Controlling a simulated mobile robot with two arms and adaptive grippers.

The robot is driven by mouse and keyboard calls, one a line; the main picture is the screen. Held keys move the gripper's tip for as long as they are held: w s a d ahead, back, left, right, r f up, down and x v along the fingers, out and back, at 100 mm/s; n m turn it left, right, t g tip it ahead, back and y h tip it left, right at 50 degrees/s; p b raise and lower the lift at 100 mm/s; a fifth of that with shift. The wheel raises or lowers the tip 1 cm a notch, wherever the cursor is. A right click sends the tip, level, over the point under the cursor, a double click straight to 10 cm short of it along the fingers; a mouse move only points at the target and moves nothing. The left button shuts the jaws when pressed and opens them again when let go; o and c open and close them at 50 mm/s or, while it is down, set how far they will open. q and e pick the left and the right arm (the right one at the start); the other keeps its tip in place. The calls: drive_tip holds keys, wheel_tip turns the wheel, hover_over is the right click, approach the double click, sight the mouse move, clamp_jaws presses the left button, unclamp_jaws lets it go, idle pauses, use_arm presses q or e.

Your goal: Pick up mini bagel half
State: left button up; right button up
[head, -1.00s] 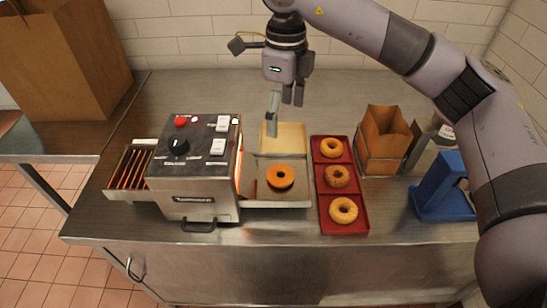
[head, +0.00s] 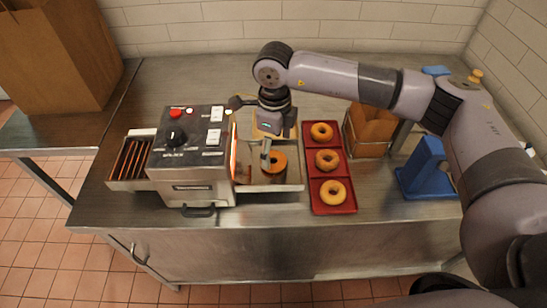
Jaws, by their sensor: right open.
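The mini bagel half (head: 279,164), an orange-brown ring, lies in the metal tray (head: 292,186) at the right side of the toaster (head: 192,160). My right gripper (head: 268,158) is open and reaches down from above at the bagel half. One pale finger shows in front of the ring's left part. The other finger is hard to make out, and I cannot tell whether either touches the bagel half. My left gripper is not in view.
A red tray (head: 334,204) with three whole bagels stands just right of the toaster tray. Behind the gripper is a partly hidden light board (head: 262,133).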

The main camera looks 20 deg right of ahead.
sight(274, 156)
wheel_tip(274, 156, down, 3)
drive_tip(key=shift+s+a+f+p, duration=0.15)
drive_tip(key=shift+f+p, duration=0.05)
drive_tip(key=shift+p, duration=0.5)
drive_tip(key=shift+f, duration=0.2)
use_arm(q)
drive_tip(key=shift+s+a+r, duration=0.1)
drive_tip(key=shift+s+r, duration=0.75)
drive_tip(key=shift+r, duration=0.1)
use_arm(e)
drive_tip(key=shift+c, duration=0.5)
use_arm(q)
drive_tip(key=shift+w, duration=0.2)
use_arm(e)
drive_tip(key=c, duration=0.8)
